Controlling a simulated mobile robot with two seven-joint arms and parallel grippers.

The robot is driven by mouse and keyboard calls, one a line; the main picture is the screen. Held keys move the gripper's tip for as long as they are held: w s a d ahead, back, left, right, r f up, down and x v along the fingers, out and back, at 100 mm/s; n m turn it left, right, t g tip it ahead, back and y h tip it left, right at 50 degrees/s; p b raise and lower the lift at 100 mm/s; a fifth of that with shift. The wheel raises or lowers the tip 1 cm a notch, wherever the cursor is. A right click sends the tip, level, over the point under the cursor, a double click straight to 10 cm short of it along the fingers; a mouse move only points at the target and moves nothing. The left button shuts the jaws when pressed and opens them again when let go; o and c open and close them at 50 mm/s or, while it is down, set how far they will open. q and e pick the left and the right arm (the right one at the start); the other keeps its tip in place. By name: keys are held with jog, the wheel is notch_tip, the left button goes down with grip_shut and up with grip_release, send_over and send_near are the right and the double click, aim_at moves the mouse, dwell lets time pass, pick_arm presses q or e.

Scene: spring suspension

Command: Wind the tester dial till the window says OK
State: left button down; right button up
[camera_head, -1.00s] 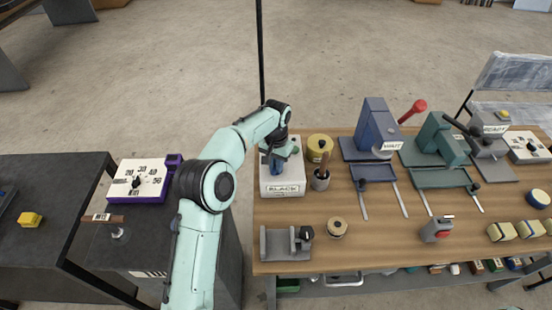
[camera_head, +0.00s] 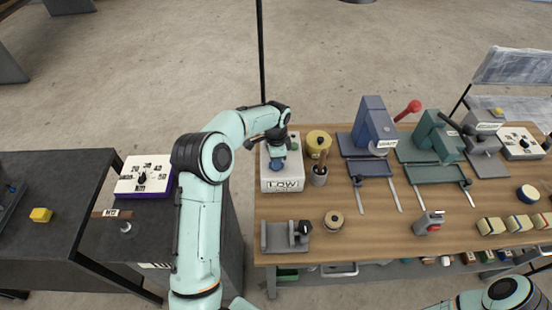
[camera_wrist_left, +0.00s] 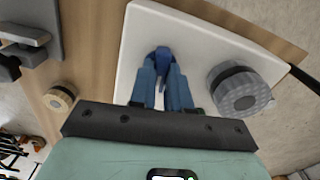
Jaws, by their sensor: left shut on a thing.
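The tester is a white box (camera_head: 267,174) at the left end of the wooden bench; its front window (camera_head: 284,186) reads LOW. My left gripper (camera_head: 278,165) is over the box top, pointing down. In the left wrist view its blue fingers (camera_wrist_left: 163,75) are shut on a small dark blue piece (camera_wrist_left: 162,52) on the white top, which I take for the dial. The fingers hide most of it. A grey ribbed round knob (camera_wrist_left: 240,90) stands on the same top, apart from the fingers. My right gripper is out of view; only part of my right arm shows at bottom right.
A grey fixture (camera_head: 286,237) and a round wooden piece (camera_head: 334,220) lie in front. Blue (camera_head: 374,125) and green (camera_head: 436,138) presses stand farther right.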

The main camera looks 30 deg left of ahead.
pick_arm(q)
jog(key=shift+m, duration=1.1)
jog(key=c, duration=1.1)
grip_release()
notch_tip(320, 180, up, 14)
jog(key=shift+f, duration=0.25)
